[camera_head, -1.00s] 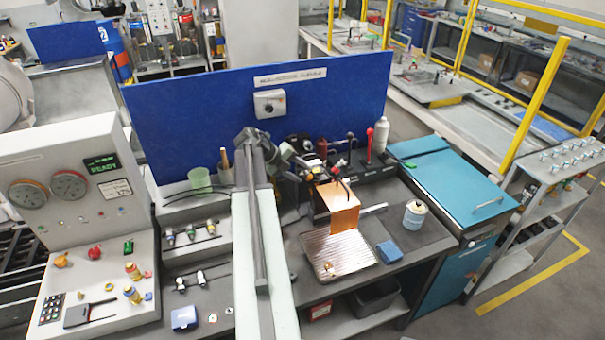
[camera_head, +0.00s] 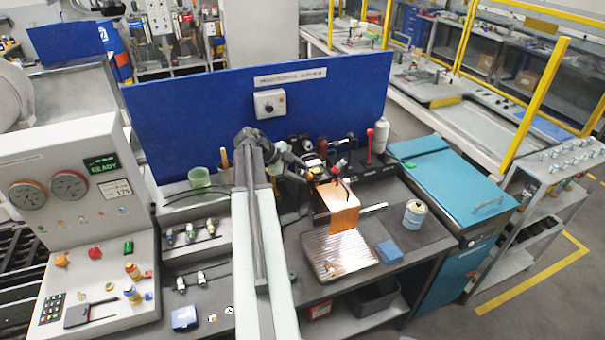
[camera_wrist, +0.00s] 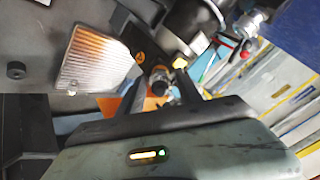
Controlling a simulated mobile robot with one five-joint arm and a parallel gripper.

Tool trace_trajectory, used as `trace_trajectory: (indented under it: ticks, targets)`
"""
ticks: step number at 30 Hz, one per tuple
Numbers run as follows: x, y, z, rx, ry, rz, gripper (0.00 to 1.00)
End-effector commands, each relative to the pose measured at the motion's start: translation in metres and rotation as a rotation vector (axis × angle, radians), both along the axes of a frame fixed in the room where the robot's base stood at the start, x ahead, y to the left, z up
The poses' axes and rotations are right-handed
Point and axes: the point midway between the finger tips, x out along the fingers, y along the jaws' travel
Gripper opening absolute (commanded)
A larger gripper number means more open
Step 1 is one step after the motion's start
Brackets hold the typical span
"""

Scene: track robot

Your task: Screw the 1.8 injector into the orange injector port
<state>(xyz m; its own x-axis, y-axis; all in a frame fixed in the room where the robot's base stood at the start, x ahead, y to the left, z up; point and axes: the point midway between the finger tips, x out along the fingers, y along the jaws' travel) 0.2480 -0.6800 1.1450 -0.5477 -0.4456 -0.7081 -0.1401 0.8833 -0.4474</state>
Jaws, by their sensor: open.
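My gripper (camera_head: 326,178) is above the orange block (camera_head: 342,215) at the middle of the workbench, and dark parts around it make its fingertips hard to make out. In the wrist view, the two dark fingers (camera_wrist: 157,97) are spread apart. A small cylindrical part with a brassy tip (camera_wrist: 158,78) shows between them; I cannot tell whether it is an injector or whether the fingers touch it. A patch of orange (camera_wrist: 113,106) shows beside the left finger. Several small injector-like parts (camera_head: 190,232) lie on the grey stepped rack to the left. Their size markings are unreadable, and I cannot make out the orange port's opening.
A ribbed metal tray (camera_head: 341,258) lies in front of the orange block. A blue block (camera_head: 389,251) and a white can (camera_head: 415,213) stand to its right. Bottles and dark fixtures crowd the back. A blue panel (camera_head: 220,115) rises behind the bench.

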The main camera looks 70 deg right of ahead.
Motion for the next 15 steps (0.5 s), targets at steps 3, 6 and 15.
trace_trajectory:
  ticks: [3, 6, 15]
  targets:
    - [0.0, 0.0, 0.0, 0.08, 0.065, 0.103, 0.42]
    - [0.0, 0.0, 0.0, 0.099, 0.082, 0.128, 0.42]
    - [0.0001, 0.0, -0.0001, 0.167, 0.137, 0.216, 0.42]
